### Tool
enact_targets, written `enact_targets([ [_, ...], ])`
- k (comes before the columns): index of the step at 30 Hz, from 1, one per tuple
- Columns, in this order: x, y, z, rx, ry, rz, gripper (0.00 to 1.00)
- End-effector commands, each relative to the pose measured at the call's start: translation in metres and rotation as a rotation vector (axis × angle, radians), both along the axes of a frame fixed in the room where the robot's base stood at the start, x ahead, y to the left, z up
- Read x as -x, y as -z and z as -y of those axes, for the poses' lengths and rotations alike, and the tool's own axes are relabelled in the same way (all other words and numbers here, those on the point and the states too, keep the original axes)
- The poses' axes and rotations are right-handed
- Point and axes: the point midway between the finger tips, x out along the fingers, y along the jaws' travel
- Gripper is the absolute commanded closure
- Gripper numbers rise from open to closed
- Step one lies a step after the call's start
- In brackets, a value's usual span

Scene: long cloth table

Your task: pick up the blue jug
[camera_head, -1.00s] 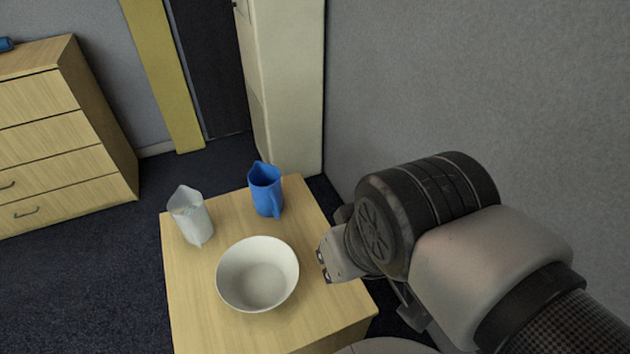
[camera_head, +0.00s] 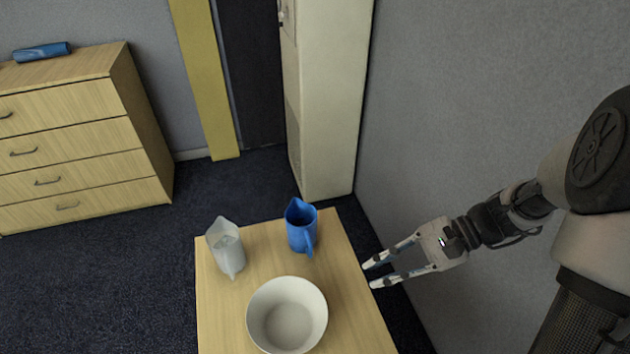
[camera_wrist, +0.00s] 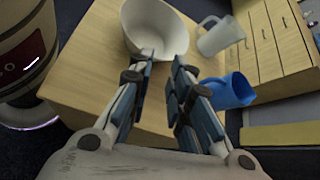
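The blue jug (camera_head: 301,228) stands upright near the far right corner of the small wooden table (camera_head: 225,316), its handle towards the camera. In the wrist view the blue jug (camera_wrist: 232,92) is right of the fingers. My gripper (camera_head: 369,275) is right of the table edge, apart from the jug, its fingers pointing left. The fingers are spread with nothing between them. In the wrist view my gripper (camera_wrist: 162,62) also shows a gap between its fingertips.
A white bowl (camera_head: 287,314) stands at the table's front, and a clear jug (camera_head: 226,248) left of the blue one. A grey wall (camera_head: 470,110) is close on the right. A cream cabinet (camera_head: 325,100) stands behind the table. A drawer chest (camera_head: 80,130) is at the left.

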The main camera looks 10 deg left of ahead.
Motion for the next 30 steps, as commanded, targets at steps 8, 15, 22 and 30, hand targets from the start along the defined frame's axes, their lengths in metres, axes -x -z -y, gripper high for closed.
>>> enact_targets([
  [8, -0.045, 0.053, 0.007, -0.305, 0.292, -0.278, 0.82],
  [15, -0.062, 0.091, 0.016, -0.471, 0.465, -0.401, 0.82],
  [22, -0.066, 0.101, 0.005, -0.51, 0.505, -0.429, 0.82],
  [30, -0.071, 0.101, -0.053, -0.507, 0.501, -0.431, 0.82],
])
